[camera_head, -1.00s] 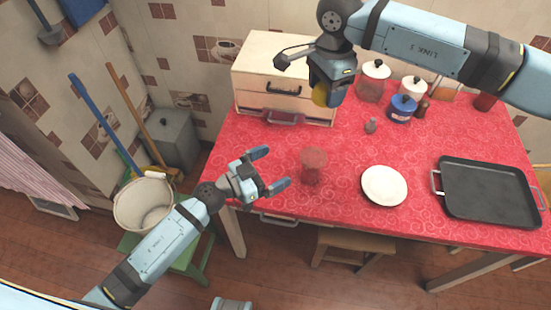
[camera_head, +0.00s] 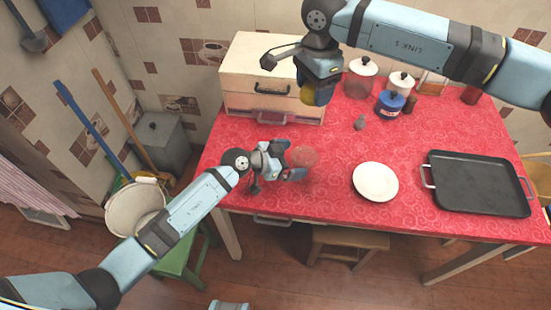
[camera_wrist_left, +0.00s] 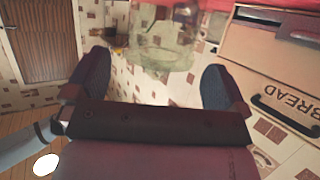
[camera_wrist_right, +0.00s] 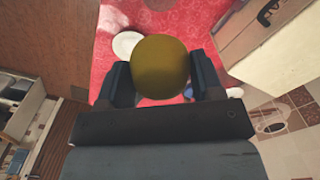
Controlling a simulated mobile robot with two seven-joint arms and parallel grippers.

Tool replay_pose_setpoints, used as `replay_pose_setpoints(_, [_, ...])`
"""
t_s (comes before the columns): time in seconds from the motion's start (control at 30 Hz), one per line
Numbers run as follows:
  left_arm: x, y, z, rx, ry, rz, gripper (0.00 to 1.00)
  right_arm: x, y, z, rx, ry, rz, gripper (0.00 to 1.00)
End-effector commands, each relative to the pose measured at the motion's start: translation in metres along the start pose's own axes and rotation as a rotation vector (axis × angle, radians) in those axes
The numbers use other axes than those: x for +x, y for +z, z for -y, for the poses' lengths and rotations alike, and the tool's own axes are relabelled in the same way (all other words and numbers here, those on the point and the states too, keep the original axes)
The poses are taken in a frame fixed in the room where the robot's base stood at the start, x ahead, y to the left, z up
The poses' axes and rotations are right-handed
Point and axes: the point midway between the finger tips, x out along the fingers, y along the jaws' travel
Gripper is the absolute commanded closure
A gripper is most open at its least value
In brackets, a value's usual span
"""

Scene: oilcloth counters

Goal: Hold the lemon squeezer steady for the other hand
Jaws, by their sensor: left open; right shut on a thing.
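The lemon squeezer (camera_head: 305,156) looks like a clear glass piece, tinted red by the cloth behind it, and stands near the table's front left. My left gripper (camera_head: 291,160) is open at its left side, with the fingertips close to the glass. In the left wrist view the squeezer (camera_wrist_left: 163,42) shows as pale green glass ahead of and between the two fingers; I cannot tell if they touch it. My right gripper (camera_head: 318,92) is shut on a yellow lemon (camera_wrist_right: 160,66), held up in front of the bread box. The lemon (camera_head: 308,95) is partly hidden by that gripper.
A white plate (camera_head: 375,188) and a black tray (camera_head: 478,185) lie to the right on the red tablecloth (camera_head: 330,205). The bread box (camera_head: 245,60) stands at the back left. Several jars, among them a blue one (camera_head: 389,104), and a small grey item (camera_head: 360,123) stand behind the plate.

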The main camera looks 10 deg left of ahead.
Motion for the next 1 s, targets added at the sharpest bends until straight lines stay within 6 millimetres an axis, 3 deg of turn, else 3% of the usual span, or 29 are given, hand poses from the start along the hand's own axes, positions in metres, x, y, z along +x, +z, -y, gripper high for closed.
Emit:
replay_pose_setpoints(0.1, [0.020, -0.001, 0.000, -0.001, 0.000, -0.001, 0.00, 0.000, 0.000, 0.000, 0.000, 0.000, 0.000, 0.59])
replay_pose_setpoints(0.3, [0.039, 0.000, 0.000, -0.001, 0.000, -0.001, 0.00, 0.000, 0.000, 0.000, 0.000, 0.000, 0.000, 0.59])
replay_pose_setpoints(0.67, [0.042, 0.000, 0.000, 0.000, 0.000, -0.001, 0.00, 0.000, 0.000, 0.000, 0.000, 0.000, 0.000, 0.59])
replay_pose_setpoints(0.87, [0.042, 0.000, 0.000, 0.000, 0.000, -0.001, 0.46, 0.000, 0.000, 0.000, 0.000, 0.000, 0.000, 0.59])
replay_pose_setpoints(1.0, [0.042, 0.000, 0.000, 0.000, 0.000, -0.001, 0.48, 0.006, 0.000, 0.000, 0.001, 0.001, 0.002, 0.59])
